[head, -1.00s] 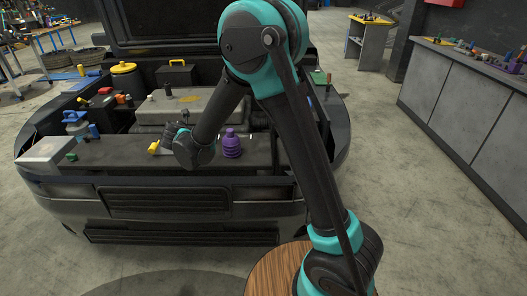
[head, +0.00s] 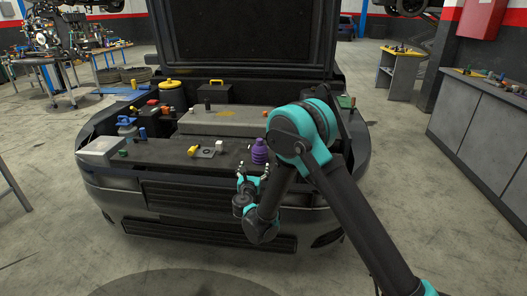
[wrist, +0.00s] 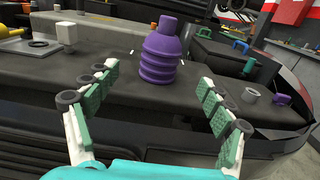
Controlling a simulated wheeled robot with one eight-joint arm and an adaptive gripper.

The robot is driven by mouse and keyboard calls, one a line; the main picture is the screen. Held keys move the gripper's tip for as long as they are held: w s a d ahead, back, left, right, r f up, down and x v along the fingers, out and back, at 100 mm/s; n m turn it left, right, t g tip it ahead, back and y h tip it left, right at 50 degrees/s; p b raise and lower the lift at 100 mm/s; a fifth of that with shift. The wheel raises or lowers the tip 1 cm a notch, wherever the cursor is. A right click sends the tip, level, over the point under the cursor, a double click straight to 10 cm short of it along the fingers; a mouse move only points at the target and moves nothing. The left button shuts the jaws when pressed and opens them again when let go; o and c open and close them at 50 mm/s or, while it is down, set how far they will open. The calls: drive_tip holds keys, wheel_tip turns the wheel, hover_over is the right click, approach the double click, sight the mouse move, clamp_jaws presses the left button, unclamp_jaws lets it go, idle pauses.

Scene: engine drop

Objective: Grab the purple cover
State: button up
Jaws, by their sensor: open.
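The purple cover (head: 259,152) is a ribbed, bottle-shaped piece standing upright on the dark front ledge of the engine bay. In the wrist view the purple cover (wrist: 161,52) is ahead of my gripper, between the lines of its two fingers. My gripper (head: 252,178) is just in front of the cover in the head view. In the wrist view my gripper (wrist: 160,98) has its green-padded fingers spread wide and empty. The cover looks apart from both fingers.
A yellow-topped part (head: 193,151) and a small flat plate (head: 207,153) lie left of the cover on the ledge. The raised hood (head: 240,40) is behind.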

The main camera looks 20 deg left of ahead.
sight(259, 154)
drive_tip(key=x, duration=0.7)
drive_tip(key=shift+w+a, duration=0.1)
drive_tip(key=shift+w, duration=0.2)
drive_tip(key=shift+d+x, duration=0.15)
drive_tip(key=shift+x, duration=1.2)
drive_tip(key=shift+d+x, duration=0.1)
drive_tip(key=shift+x, duration=1.25)
drive_tip(key=c, duration=1.3)
drive_tip(key=shift+r, duration=0.15)
